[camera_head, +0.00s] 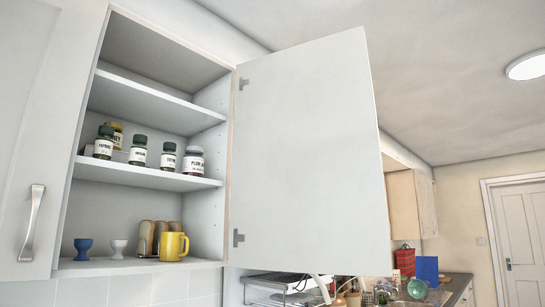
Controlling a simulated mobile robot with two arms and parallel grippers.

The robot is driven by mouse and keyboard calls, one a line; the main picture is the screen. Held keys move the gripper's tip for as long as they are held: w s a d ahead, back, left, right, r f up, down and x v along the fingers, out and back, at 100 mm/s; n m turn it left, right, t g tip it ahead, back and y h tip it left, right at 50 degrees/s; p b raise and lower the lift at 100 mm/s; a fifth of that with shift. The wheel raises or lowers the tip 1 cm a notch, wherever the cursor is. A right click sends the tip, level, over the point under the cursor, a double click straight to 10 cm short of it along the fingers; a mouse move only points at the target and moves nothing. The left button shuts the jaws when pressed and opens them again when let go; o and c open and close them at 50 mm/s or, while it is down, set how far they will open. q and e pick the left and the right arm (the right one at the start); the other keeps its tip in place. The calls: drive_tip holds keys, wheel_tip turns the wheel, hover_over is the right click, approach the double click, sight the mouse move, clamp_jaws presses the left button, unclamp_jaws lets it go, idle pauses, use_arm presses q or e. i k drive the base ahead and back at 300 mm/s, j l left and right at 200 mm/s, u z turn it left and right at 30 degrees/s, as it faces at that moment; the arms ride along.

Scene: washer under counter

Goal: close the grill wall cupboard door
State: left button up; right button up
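The wall cupboard (205,208) stands open, showing its shelves and contents. Its white door (312,150) is hinged on the cupboard's right side and swung wide open, with its inner face toward me. Two grey hinges show along the door's left edge. The door's handle is not visible. Neither of my grippers shows in this view.
Several jars (139,150) stand on the middle shelf. A yellow mug (174,246), a blue egg cup (83,249) and a white egg cup (118,249) stand on the bottom. A shut neighbouring door with a handle (32,222) is at left. A dish rack (285,285) is below.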

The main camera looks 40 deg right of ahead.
sight(308, 192)
drive_tip(key=l+u, duration=0.9)
drive_tip(key=k+l, duration=0.1)
drive_tip(key=l, duration=0.3)
drive_tip(key=l+u, duration=0.15)
drive_tip(key=l, duration=0.3)
drive_tip(key=k+l, duration=0.15)
drive_tip(key=l, duration=0.25)
drive_tip(key=k+l+u, duration=0.1)
drive_tip(key=l, duration=0.3)
drive_tip(key=k+l+u, duration=0.1)
drive_tip(key=l, duration=0.3)
drive_tip(key=k+l, duration=0.15)
drive_tip(key=l, duration=0.25)
drive_tip(key=k+l+u, duration=0.1)
drive_tip(key=l, duration=0.3)
drive_tip(key=k+l, duration=0.15)
drive_tip(key=l, duration=0.15)
drive_tip(key=k+l, duration=0.1)
drive_tip(key=l, duration=0.25)
drive_tip(key=k+l, duration=0.15)
drive_tip(key=l, duration=0.15)
